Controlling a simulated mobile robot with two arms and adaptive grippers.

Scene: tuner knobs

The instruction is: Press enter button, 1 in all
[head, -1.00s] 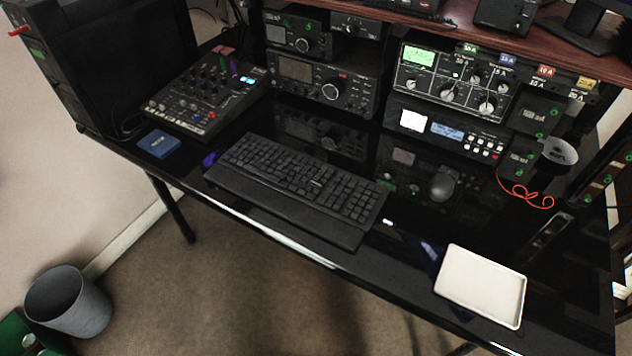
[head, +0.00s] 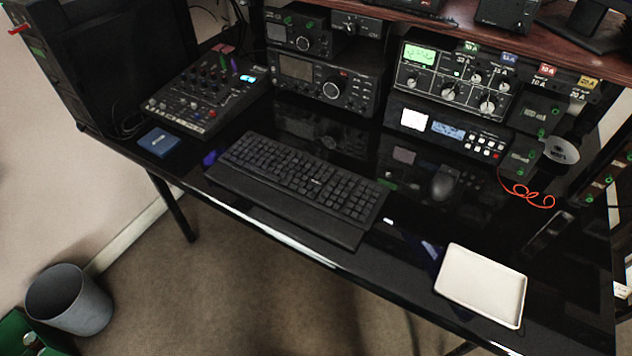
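A black keyboard (head: 298,178) with a wrist rest lies on the glossy black desk, left of the middle. Its enter key is too small to tell apart from the other keys. A unit with a small blue display and several white and red buttons (head: 483,146) stands at the back right; the labels on its buttons are not readable. Neither of my grippers shows in the head view.
A black mouse (head: 444,183) lies right of the keyboard, and a white tray (head: 481,285) at the front right. A mixer (head: 203,95) and a blue box (head: 158,142) are at the left. Radios (head: 324,85) line the back under a wooden shelf (head: 540,45).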

